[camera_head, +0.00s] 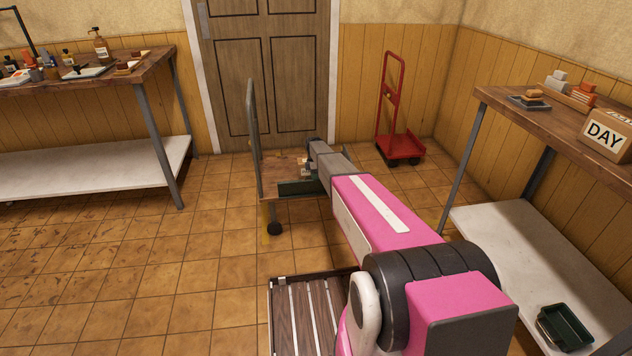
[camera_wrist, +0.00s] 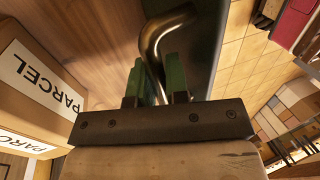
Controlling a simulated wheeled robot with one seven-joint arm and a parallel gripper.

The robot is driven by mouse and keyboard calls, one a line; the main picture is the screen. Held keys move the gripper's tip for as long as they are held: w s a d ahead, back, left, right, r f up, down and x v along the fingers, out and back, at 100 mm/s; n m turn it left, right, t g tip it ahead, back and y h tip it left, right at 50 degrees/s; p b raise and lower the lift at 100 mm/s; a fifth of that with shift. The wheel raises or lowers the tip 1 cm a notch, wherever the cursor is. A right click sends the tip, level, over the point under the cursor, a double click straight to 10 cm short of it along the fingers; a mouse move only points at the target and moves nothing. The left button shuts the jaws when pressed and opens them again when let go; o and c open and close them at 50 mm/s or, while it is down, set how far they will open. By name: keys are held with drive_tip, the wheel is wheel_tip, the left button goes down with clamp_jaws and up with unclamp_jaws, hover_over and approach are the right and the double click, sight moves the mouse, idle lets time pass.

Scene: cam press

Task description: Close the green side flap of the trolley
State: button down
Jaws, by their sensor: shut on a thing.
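The trolley (camera_head: 272,194) stands on the tiled floor before the door, with a tall grey push frame (camera_head: 251,120) at its left end. Its dark green side flap (camera_head: 298,188) shows as a narrow strip at the deck, partly behind my arm; its exact angle is hard to tell. In the wrist view the flap (camera_wrist: 208,45) is a dark panel beside the wooden deck (camera_wrist: 95,40). A bent brass-coloured handle (camera_wrist: 152,38) passes between the green fingers of my gripper (camera_wrist: 160,75), which is shut on it. My gripper is mostly hidden in the head view.
Parcels (camera_wrist: 38,75) sit on the deck, left in the wrist view. A red hand truck (camera_head: 400,145) stands by the back wall. Workbenches stand left (camera_head: 150,68) and right (camera_head: 490,95). A slatted platform (camera_head: 310,312) lies in front. Floor left of the trolley is clear.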

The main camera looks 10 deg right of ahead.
drive_tip(key=shift+w+f, duration=0.2)
drive_tip(key=shift+w, duration=0.4)
drive_tip(key=shift+w+f, duration=0.2)
drive_tip(key=shift+w, duration=0.35)
drive_tip(key=c, duration=1.1)
unclamp_jaws()
drive_tip(key=shift+s, duration=0.1)
drive_tip(key=shift+c, duration=0.2)
drive_tip(key=shift+r, duration=0.15)
drive_tip(key=v, duration=1)
drive_tip(key=shift+r, duration=0.25)
